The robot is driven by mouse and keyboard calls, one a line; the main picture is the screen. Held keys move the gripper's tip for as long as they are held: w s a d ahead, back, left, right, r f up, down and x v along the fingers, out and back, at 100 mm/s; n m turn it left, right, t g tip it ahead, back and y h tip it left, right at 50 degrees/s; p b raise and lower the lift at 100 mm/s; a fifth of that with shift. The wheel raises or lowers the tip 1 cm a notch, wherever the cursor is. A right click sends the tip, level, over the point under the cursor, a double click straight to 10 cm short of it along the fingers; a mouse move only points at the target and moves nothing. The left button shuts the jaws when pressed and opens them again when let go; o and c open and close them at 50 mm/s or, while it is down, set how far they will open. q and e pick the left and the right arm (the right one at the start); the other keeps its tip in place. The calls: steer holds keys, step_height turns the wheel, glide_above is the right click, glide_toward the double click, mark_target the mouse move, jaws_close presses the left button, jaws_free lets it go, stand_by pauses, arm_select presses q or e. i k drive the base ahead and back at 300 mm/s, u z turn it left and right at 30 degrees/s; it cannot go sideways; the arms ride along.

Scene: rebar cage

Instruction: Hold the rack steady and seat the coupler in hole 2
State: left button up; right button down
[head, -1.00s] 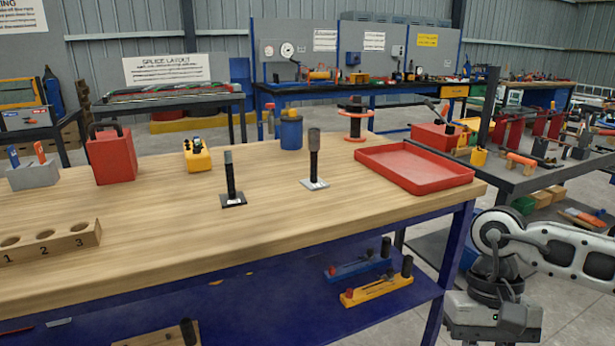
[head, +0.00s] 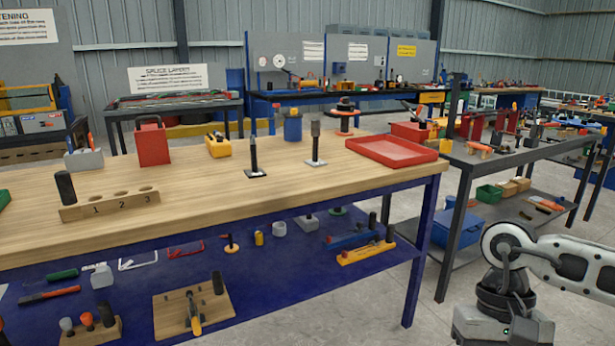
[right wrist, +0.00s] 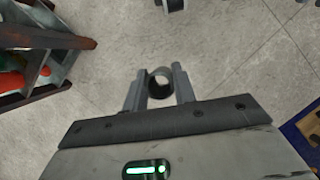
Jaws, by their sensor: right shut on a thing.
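The wooden rack (head: 125,206) lies on the left part of the workbench in the head view, with holes marked 1, 2 and 3. All three holes look empty. A dark upright cylinder (head: 65,187) is at its left end; I cannot tell whether it is fixed to the rack. In the head view only my right arm shows, at the lower right, away from the rack. My left gripper is in no view.
On the workbench (head: 200,199) stand a red container (head: 153,144), a yellow caddy (head: 218,146), two upright bars on bases (head: 254,158) (head: 315,143), a blue pot (head: 292,127) and a red tray (head: 392,151). The wood right of the rack is clear.

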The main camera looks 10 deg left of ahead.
mark_target(114, 208)
steer(key=u, duration=1.05)
steer(key=i, duration=0.1)
steer(key=u, duration=0.25)
